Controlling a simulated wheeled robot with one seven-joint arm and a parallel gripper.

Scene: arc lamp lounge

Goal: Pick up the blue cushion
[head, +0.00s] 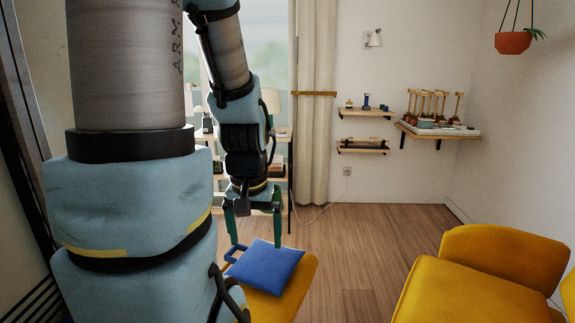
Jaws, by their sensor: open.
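The blue cushion (267,268) lies on a yellow seat (296,290) in the lower middle of the head view. It is square and flat, with a small blue loop at its left edge. My gripper (255,242) points down over the cushion's far side, with its two green fingers spread apart. The left fingertip is close to the loop and the right fingertip is close to the cushion's far edge. I cannot tell whether either finger touches it. My arm hides the left part of the seat.
A yellow armchair (480,285) stands at the lower right. Wall shelves (440,132) with small objects are at the back right. A shelf unit stands behind my gripper, by a cream curtain (315,110). Bare wooden floor (365,240) lies between the seat and the armchair.

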